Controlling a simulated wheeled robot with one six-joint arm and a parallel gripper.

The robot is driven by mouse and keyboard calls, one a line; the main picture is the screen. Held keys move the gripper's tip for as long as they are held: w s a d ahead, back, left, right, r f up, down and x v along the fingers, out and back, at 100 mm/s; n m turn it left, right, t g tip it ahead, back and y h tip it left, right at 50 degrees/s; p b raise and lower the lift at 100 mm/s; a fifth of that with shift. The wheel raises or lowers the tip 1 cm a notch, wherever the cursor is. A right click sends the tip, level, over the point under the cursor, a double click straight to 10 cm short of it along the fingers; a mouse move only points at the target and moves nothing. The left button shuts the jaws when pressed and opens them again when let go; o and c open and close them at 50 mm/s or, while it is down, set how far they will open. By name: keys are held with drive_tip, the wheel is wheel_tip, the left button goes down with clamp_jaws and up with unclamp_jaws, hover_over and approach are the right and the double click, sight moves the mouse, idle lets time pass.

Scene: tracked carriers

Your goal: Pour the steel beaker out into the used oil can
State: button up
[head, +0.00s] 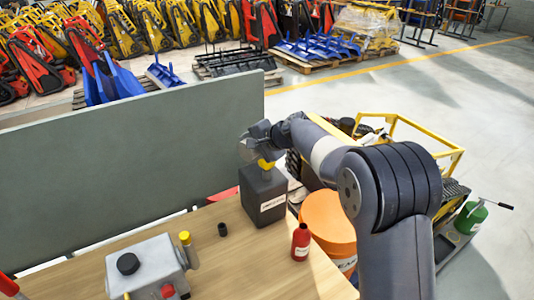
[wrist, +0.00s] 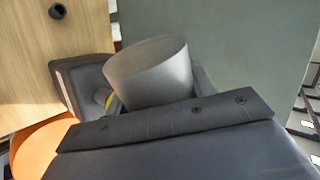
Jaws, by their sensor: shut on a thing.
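The steel beaker (head: 247,149) is held by my gripper (head: 262,138) above the dark used oil can (head: 260,193), which stands on the bench with a white label on its front. A yellow part (head: 266,164) shows at the can's top, just under the beaker. In the wrist view the beaker (wrist: 150,72) is a plain silver cylinder between the fingers, and the can (wrist: 75,78) lies beside and beyond it. The beaker looks tilted in the head view. Its contents and any stream are not visible.
On the wooden bench (head: 215,262) are a red bottle (head: 300,242), a small black cap (head: 222,229) and a grey metal unit (head: 145,268). An orange bucket (head: 328,220) stands right of the can. A grey panel (head: 130,170) rises behind.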

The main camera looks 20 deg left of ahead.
drive_tip(key=shift+s+a+b, duration=0.1)
drive_tip(key=shift+b, duration=0.25)
drive_tip(key=n+t+b, duration=0.2)
drive_tip(key=shift+s+t+h, duration=0.25)
drive_tip(key=shift+t+h, duration=0.15)
drive_tip(key=shift+f+n+t+b, duration=0.25)
drive_tip(key=shift+n+t+b, duration=0.05)
drive_tip(key=shift+b, duration=0.65)
drive_tip(key=shift+w+r+t+p, duration=0.3)
drive_tip(key=shift+r+p, duration=0.2)
drive_tip(key=shift+r, duration=0.15)
drive_tip(key=shift+s+r+n, duration=0.1)
drive_tip(key=shift+n, duration=0.2)
